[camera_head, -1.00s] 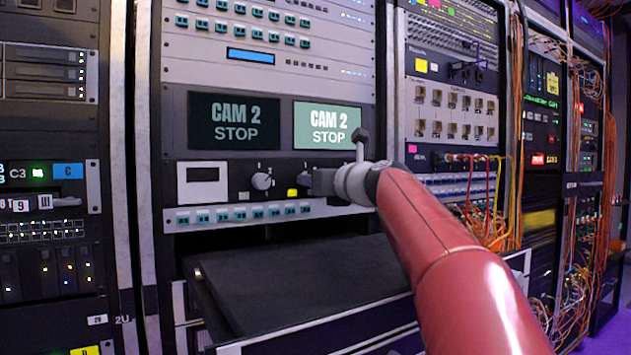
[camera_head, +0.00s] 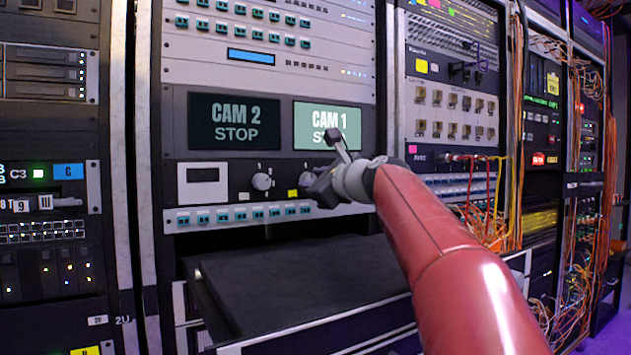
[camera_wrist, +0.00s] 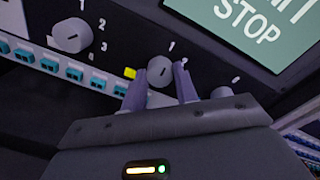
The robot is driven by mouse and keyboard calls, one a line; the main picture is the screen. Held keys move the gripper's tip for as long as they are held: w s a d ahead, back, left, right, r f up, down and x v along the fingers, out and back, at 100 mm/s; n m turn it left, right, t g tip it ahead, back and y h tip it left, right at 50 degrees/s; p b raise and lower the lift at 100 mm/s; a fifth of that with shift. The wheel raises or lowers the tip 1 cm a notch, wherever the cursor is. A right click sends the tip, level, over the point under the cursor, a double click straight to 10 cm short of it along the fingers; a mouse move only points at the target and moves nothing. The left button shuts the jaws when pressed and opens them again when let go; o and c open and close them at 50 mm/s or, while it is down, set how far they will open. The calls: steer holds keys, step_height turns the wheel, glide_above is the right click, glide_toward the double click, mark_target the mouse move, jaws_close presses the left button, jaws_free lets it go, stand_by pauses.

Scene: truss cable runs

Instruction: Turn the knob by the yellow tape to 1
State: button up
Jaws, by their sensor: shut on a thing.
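The knob by the yellow tape shows in the wrist view as a round light-grey knob (camera_wrist: 161,73) with a dark pointer line. My gripper (camera_wrist: 163,82) is shut on it, one finger on each side. A printed 1 stands just above the knob, and its pointer line appears to face that side. The yellow tape (camera_wrist: 130,73) is just left of the knob; in the head view the tape (camera_head: 293,193) shows left of my gripper (camera_head: 308,182), which hides most of the knob. The bright right screen (camera_head: 327,126) reads CAM 1 STOP.
A second knob (camera_head: 261,181) sits left of the tape, with numbers around it. The darker left screen (camera_head: 234,122) reads CAM 2 STOP. A row of teal connectors (camera_head: 240,214) runs below the knobs. A black shelf (camera_head: 300,275) juts out beneath.

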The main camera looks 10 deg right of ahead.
stand_by(0.5)
steer(key=o, duration=1)
steer(key=shift+c, duration=0.2)
steer(key=shift+s, duration=0.1)
steer(key=b+v, duration=0.2)
steer(key=v, duration=0.5)
steer(key=shift+s, duration=0.25)
steer(key=shift+d+r, duration=0.1)
